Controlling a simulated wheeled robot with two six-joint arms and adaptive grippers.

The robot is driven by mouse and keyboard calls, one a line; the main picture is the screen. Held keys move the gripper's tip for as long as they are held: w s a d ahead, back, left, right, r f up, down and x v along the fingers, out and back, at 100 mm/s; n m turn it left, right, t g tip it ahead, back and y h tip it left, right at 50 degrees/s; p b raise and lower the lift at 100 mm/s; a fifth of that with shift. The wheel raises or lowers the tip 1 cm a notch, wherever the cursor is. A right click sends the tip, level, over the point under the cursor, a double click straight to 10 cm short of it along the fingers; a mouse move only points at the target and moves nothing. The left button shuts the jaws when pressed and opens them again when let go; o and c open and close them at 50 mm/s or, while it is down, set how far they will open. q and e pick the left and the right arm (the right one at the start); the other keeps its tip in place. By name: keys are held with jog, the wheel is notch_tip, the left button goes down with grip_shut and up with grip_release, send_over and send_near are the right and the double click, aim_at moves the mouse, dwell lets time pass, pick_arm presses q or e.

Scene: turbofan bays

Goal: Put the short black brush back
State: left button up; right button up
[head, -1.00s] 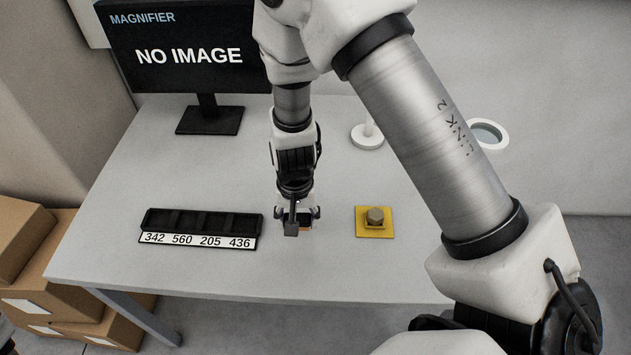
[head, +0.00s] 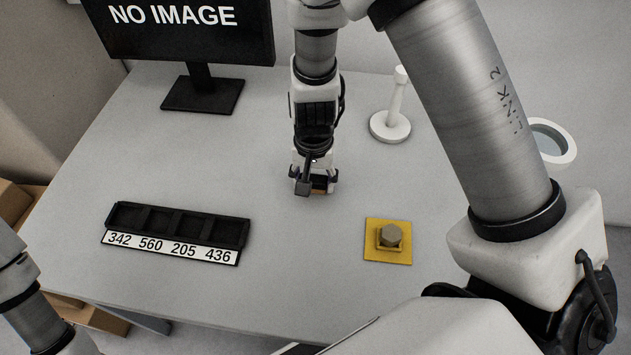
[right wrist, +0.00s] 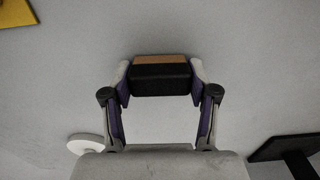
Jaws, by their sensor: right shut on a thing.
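A small block with a black part and an orange-brown part, which I take for the short black brush (right wrist: 160,78), is between the fingers of my right gripper (right wrist: 160,84) in the right wrist view. The fingers are shut on its two ends. In the head view my right gripper (head: 315,187) points down over the middle of the table, and only a brown sliver of the brush shows beneath it. I cannot tell whether the brush touches the table. My left arm shows at the lower left, its gripper out of view.
A black rack (head: 180,222) with several open compartments, labelled 342, 560, 205 and 436, lies left of my right gripper. A yellow plate with a hex block (head: 389,236) lies right.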

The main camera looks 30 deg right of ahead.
aim_at(314, 176)
jog(key=shift+w+f, duration=0.15)
jog(key=shift+w+d+f, duration=0.1)
jog(key=shift+d+f, duration=0.05)
jog(key=shift+f, duration=0.1)
jog(key=o, duration=1.1)
jog(key=shift+r+p, duration=0.4)
jog(key=shift+r, duration=0.15)
notch_tip(314, 176, up, 12)
jog(key=shift+f+p, duration=0.25)
jog(key=shift+p, duration=0.55)
